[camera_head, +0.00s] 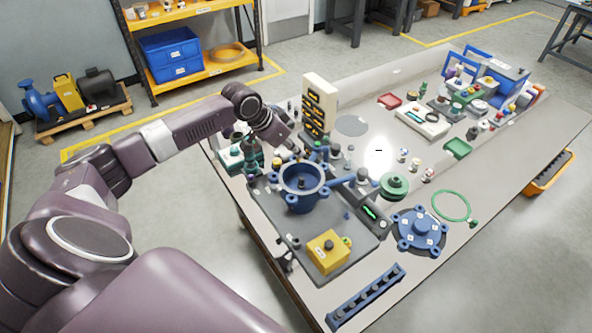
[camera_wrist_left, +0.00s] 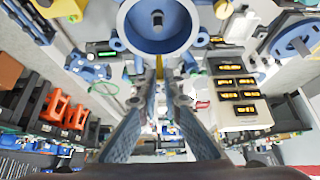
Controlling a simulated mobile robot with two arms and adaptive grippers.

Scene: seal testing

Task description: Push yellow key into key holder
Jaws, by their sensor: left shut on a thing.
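My left gripper (camera_head: 299,150) reaches over the back left of the table, at the foot of the white panel (camera_head: 320,103). In the left wrist view its two fingers (camera_wrist_left: 160,82) come together on a thin yellow piece, which looks like the yellow key (camera_wrist_left: 159,67). Only a small strip of it shows between the fingertips. The wrist view shows the round blue housing (camera_wrist_left: 158,22) just beyond the tips, and the white panel with black and yellow modules (camera_wrist_left: 235,92) to the right. I cannot tell which part is the key holder. My right gripper is not in view.
The blue housing (camera_head: 302,184) stands on a grey plate close to my gripper. A yellow box (camera_head: 328,252) is at the plate's front. A blue flanged cover (camera_head: 420,230), a green ring (camera_head: 451,205) and several small fittings lie to the right.

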